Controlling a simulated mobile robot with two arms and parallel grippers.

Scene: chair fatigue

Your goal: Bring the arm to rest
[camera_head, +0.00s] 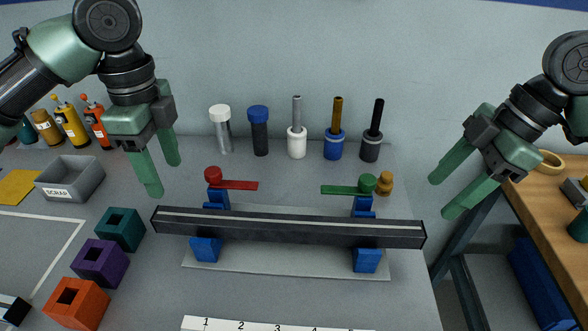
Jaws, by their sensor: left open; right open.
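My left gripper (163,180) is open and empty. It hangs in the air on the left, above and behind the left end of a dark bar. My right gripper (440,198) is open and empty. It points down and left, near the table's right edge, beside the right end of the bar. The dark bar (290,229) lies across blue supports (206,249) on a grey plate (285,261).
Teal (121,222), purple (118,262) and orange (92,303) hollow blocks stand at left. A grey SCRAP bin (75,193), bottles (71,124) and a row of cylinders (297,142) stand behind. A numbered strip (260,325) lies in front. A wooden table (545,205) is at right.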

